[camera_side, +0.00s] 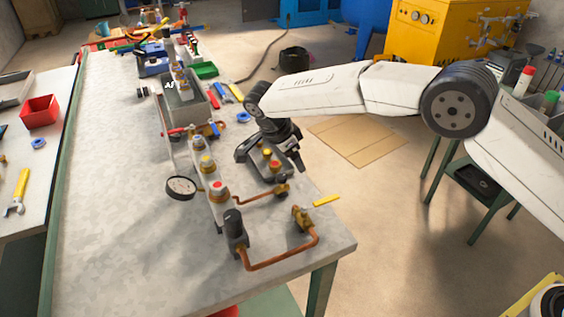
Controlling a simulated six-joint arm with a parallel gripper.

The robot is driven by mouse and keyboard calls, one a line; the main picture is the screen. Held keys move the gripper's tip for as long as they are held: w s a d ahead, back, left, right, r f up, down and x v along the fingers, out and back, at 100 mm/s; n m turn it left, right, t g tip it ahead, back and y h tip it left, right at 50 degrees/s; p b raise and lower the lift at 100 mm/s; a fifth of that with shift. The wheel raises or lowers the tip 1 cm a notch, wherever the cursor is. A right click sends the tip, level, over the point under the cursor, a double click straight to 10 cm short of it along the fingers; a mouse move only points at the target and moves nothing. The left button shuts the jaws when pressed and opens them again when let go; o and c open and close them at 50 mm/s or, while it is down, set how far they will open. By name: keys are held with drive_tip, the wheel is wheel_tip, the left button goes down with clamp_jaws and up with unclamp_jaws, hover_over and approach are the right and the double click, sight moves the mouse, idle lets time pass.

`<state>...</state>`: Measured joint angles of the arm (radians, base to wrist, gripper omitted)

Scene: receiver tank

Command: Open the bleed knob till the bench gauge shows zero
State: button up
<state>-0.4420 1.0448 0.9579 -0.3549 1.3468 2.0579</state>
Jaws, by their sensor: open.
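The round gauge (181,188) stands on the left side of the manifold on the bench. It is seen at a slant, and its needle and reading cannot be made out. Several knobs with red or yellow caps sit along the manifold; a red-capped one (217,186) is just right of the gauge. Which one is the bleed knob cannot be told. My gripper (270,160) is open and points down at the bench's right side, right of the manifold. Small yellow and red-capped parts (275,165) show at its fingers; whether it touches them is unclear.
A black cylindrical fitting (234,225) and a bent copper pipe (285,262) stand at the near end of the bench (120,225). A grey bin (186,105) and loose tools lie farther back. The bench's left side is clear.

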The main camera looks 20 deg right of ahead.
drive_tip(key=s+d+r, duration=0.2)
drive_tip(key=s+r, duration=0.2)
drive_tip(key=s, duration=0.5)
drive_tip(key=shift+d+r, duration=0.2)
drive_tip(key=shift+d, duration=0.15)
idle(0.6)
